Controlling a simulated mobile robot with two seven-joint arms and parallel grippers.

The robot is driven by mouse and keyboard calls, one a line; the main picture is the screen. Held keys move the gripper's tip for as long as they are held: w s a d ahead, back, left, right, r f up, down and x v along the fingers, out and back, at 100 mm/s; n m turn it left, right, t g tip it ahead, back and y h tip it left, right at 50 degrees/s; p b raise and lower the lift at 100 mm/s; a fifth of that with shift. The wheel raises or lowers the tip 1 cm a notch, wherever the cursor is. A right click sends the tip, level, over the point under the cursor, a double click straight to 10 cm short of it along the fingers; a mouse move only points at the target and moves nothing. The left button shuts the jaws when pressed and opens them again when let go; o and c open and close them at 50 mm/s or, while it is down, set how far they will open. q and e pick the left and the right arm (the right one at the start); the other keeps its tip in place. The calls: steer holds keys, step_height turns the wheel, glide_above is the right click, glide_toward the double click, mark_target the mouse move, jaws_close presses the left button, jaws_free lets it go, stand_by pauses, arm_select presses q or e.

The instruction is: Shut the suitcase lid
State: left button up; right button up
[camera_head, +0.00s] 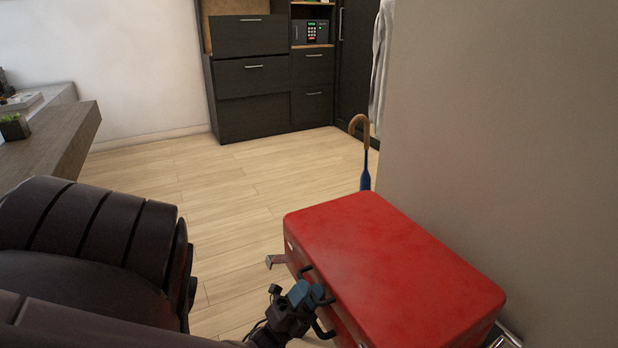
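The red suitcase (390,270) lies flat at the lower right, beside the wall. Its lid is down over the body, with the broad red top facing up. I cannot tell whether a small gap is left along the front edge. Dark handle parts show on its front side. My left gripper (304,294) is at the front side of the suitcase, by the handle and just below the lid's edge. Its bluish-grey fingertips look close to or touching the suitcase; whether they are open or shut is unclear. My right gripper is out of view.
A beige wall (510,130) stands close along the suitcase's right side. A blue umbrella (365,172) with a wooden handle stands behind it. Metal rack parts (503,338) show by the suitcase. A wooden counter (60,130) is at left, dark cabinets (250,80) at the back. Open floor lies between.

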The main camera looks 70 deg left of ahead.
arm_select(q)
steer(key=a+v, duration=0.1)
steer(key=v, duration=0.9)
steer(key=shift+s+d+f+b, duration=0.25)
steer(key=shift+d+b, duration=0.1)
steer(key=shift+d, duration=0.2)
